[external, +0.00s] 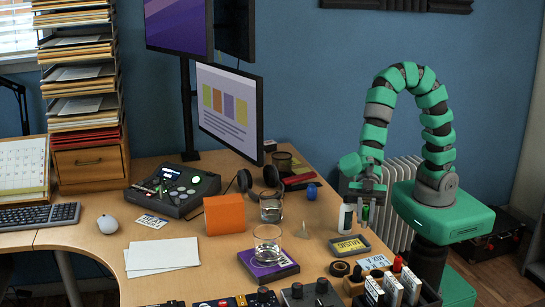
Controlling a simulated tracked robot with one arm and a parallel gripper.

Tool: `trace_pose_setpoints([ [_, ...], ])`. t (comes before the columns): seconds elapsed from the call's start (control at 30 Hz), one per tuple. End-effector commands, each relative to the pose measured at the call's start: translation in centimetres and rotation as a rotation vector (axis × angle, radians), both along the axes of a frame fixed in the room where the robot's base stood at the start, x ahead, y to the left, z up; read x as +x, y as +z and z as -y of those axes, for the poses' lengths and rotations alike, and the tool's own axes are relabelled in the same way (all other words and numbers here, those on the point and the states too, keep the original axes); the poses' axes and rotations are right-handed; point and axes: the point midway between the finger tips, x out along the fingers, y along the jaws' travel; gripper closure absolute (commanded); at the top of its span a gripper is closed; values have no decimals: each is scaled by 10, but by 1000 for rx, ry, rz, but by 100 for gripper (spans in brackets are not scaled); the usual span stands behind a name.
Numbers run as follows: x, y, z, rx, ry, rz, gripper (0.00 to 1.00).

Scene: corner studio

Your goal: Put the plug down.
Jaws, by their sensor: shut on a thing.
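My gripper (367,199) points down over the right part of the desk, beside a white bottle with a dark cap (345,219).
A glass (267,245) stands on a purple book (268,264). Wood between the cone and tray is bare.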

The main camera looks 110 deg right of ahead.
Motion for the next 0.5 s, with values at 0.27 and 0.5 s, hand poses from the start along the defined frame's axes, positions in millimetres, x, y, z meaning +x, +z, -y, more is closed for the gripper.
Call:
trace_pose_setpoints([
  [0.27,57,11,74,-1,-190,-2,100],
  [0.5,100,23,153,0,-368,2,100],
])
